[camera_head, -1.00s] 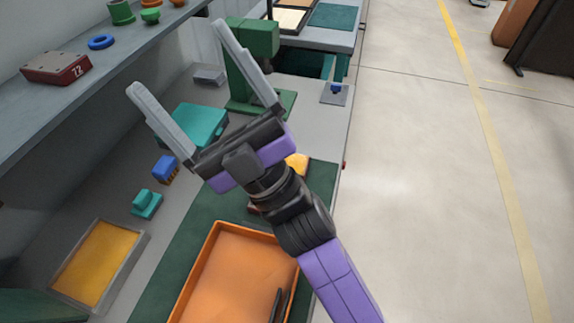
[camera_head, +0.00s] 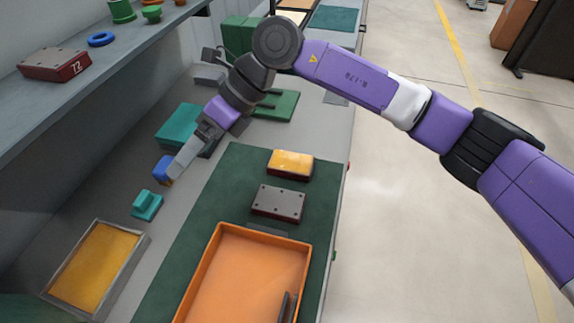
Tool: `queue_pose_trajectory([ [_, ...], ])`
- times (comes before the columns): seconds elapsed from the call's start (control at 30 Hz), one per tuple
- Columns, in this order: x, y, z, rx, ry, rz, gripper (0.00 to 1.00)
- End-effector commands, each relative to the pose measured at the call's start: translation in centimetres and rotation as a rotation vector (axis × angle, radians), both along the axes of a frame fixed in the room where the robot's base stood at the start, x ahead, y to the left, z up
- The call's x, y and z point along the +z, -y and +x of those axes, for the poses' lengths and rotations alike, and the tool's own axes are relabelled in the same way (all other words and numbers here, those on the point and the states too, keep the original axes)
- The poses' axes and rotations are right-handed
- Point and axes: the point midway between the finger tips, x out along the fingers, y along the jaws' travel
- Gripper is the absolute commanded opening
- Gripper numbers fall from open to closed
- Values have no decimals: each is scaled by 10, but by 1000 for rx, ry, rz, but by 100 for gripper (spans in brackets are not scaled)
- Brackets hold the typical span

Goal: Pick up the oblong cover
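Which thing is the oblong cover is not certain. A grey plate with small dark holes (camera_head: 278,203) lies on the green mat, and a yellow-topped block (camera_head: 290,163) lies behind it. A small blue block (camera_head: 161,168) and a small teal block (camera_head: 147,205) sit on the grey bench at the left. My gripper (camera_head: 178,172) points down to the left, its tip beside the blue block in the picture. I see its fingers nearly edge-on, so the gap between them is hidden, and I cannot tell whether they touch the block.
An orange tray (camera_head: 303,262) stands on the green mat (camera_head: 228,190). A grey-framed yellow tray (camera_head: 139,247) is at the lower left. A larger teal box (camera_head: 176,124) lies behind the gripper.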

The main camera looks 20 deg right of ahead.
Motion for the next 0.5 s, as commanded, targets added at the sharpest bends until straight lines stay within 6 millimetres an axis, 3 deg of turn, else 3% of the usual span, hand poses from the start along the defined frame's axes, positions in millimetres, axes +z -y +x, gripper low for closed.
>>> queue_pose_trajectory([
  [0.03, -14, 31, 16, -13, 29, -128, 91],
  [0.13, -38, 97, 40, -32, 61, -378, 91],
  [0.3, -71, 182, 50, -43, 34, -686, 91],
  [0.4, -74, 207, 48, -39, 19, -776, 91],
  [0.5, -76, 215, 44, -23, 6, -810, 91],
])
